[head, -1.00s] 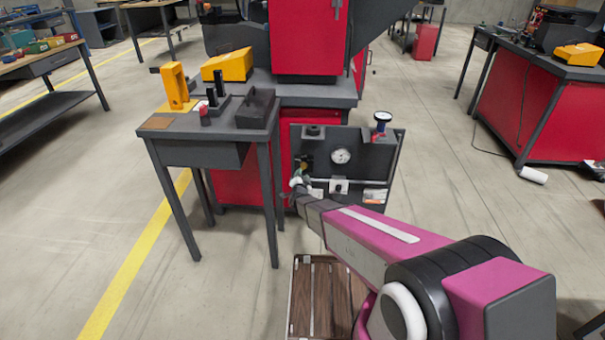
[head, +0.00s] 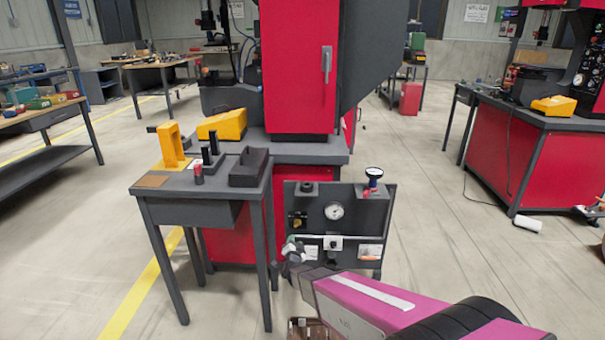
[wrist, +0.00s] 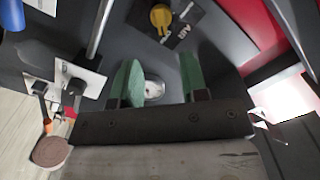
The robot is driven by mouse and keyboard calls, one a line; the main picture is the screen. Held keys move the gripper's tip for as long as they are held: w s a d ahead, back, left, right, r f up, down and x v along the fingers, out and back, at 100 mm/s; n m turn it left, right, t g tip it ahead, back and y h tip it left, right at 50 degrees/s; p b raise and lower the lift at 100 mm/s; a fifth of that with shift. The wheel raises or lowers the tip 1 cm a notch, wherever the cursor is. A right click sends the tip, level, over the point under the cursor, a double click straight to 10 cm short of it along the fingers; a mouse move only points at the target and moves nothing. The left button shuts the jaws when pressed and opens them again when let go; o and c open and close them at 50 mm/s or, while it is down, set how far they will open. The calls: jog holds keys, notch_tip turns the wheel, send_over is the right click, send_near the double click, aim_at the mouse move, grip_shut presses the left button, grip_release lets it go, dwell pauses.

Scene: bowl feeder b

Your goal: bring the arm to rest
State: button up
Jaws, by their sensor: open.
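My gripper (wrist: 158,85) is open, its two green fingertips apart with nothing held between them in the wrist view. In the head view my gripper (head: 290,248) is small, at the end of my magenta arm, in front of the lower left of a dark panel (head: 375,212). Between the fingers a round pale part shows on the panel; I cannot tell whether anything touches it. The panel carries a white-faced gauge (head: 334,211), a horizontal metal rod and a blue-rimmed dial (head: 374,173) on top.
A dark side table (head: 160,192) stands left of the panel, with a yellow bracket (head: 172,147) and a dark open box (head: 249,167). A red machine (head: 300,70) rises behind. A yellow knob (wrist: 160,17) is near my gripper.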

jog(key=s+d+r+n+g, duration=0.3)
jog(key=s+d+r+g, duration=0.1)
jog(key=s+d+g, duration=0.2)
jog(key=s+d+r+n+g, duration=0.3)
jog(key=s+d+r+g, duration=0.2)
jog(key=s+d, duration=0.4)
jog(key=s+d+r+n+g, duration=0.3)
jog(key=s+d+g, duration=0.3)
jog(key=s+d, duration=0.2)
jog(key=shift+d+r+g, duration=0.4)
jog(key=shift+d+r, duration=0.25)
jog(key=shift+r, duration=0.1)
